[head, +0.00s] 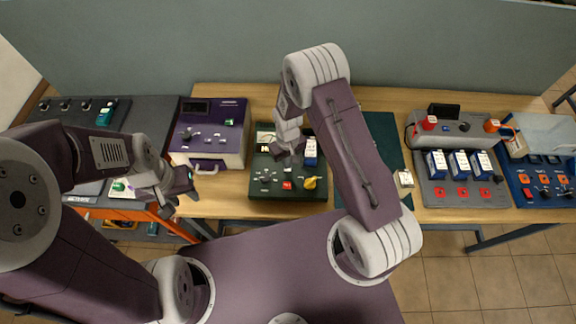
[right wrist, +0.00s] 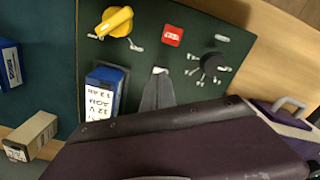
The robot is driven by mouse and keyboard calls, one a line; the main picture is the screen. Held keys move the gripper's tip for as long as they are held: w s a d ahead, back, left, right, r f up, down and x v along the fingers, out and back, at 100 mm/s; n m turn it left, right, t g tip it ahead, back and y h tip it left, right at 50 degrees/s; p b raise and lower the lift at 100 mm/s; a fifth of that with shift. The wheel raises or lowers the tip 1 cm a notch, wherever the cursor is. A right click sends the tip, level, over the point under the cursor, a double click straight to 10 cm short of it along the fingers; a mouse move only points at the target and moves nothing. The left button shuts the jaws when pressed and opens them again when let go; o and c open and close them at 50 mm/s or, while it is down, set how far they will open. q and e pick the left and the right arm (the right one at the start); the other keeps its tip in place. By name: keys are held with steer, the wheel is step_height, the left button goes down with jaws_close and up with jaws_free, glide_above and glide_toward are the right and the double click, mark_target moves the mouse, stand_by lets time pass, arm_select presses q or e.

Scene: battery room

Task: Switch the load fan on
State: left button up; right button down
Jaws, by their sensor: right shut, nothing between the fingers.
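A dark green panel (head: 257,194) lies on the bench in the middle of the head view. It carries a yellow knob (head: 311,183), a red rocker switch (head: 287,185), a black knob (head: 265,177) and a blue and white battery (head: 310,152). In the right wrist view the red switch (right wrist: 172,36) sits between the yellow knob (right wrist: 115,22) and the black knob (right wrist: 212,66). My right gripper (right wrist: 159,80) is shut and empty over the panel, its tip by a small white part (right wrist: 160,70). My left gripper (head: 181,194) looks open, off the bench front. I cannot make out a fan.
A purple instrument box (head: 240,150) stands left of the panel. A green mat (head: 384,132) and a small beige block (head: 403,178) are to the right. A grey battery station (head: 430,195) and a blue unit (head: 525,190) stand farther right.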

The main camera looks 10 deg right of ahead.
steer(key=shift+f+b, duration=0.75)
steer(key=shift+f, duration=0.2)
stand_by(0.6)
steer(key=shift+r, duration=0.1)
step_height(320, 180, up, 7)
steer(key=p, duration=0.5)
steer(key=shift+p, duration=0.35)
